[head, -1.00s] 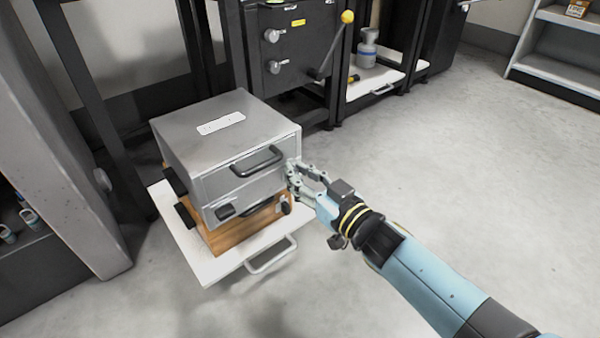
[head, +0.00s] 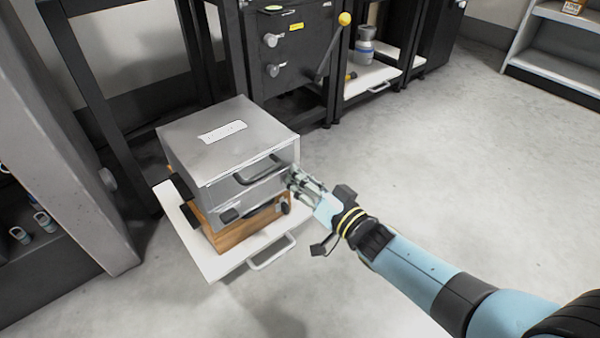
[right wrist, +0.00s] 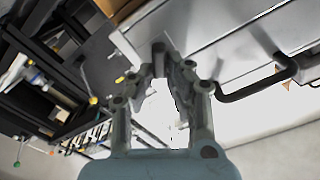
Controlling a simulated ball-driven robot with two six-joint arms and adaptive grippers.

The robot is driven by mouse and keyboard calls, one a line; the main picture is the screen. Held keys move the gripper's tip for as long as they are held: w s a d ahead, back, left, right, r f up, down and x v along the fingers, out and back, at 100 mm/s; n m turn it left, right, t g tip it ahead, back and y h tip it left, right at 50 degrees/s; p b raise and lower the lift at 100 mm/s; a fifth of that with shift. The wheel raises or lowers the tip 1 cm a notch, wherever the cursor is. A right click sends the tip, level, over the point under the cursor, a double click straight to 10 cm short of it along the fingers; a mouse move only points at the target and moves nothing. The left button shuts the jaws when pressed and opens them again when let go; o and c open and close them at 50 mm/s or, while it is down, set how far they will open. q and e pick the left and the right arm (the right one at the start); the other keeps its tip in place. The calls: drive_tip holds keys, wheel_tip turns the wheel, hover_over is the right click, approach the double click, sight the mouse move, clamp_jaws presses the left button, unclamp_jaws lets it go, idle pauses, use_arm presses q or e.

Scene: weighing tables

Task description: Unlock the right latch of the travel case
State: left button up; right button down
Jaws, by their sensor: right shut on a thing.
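The silver travel case (head: 225,145) sits on a wooden block (head: 235,232) on a pulled-out white shelf. A black handle (head: 262,168) is on its front, and the left latch (head: 229,216) is dark and low on the front. My right gripper (head: 291,178) is at the case's front right corner, shut on the right latch, which its fingers mostly hide. In the right wrist view the fingers (right wrist: 160,58) meet at a small dark piece by the case's edge (right wrist: 215,30), with the handle (right wrist: 265,85) to the right. My left gripper is not in view.
The white shelf (head: 218,268) has a metal pull handle at its front. A black cabinet with knobs and a yellow-tipped lever (head: 344,19) stands behind. A grey post (head: 65,150) is close on the left. The floor at right is open.

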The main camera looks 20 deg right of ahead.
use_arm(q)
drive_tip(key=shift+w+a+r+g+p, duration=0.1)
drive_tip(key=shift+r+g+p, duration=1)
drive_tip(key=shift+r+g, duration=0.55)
use_arm(e)
drive_tip(key=shift+w+d+f+m, duration=0.1)
drive_tip(key=shift+f+m, duration=0.1)
drive_tip(key=shift+m, duration=1.75)
drive_tip(key=shift+s+d+f+m, duration=0.1)
drive_tip(key=shift+d+f+m, duration=0.05)
drive_tip(key=shift+m, duration=1.75)
drive_tip(key=shift+w+d+f+m, duration=0.1)
drive_tip(key=shift+f+m, duration=0.1)
drive_tip(key=shift+m, duration=1.75)
drive_tip(key=c, duration=1.3)
unclamp_jaws()
drive_tip(key=v, duration=1.2)
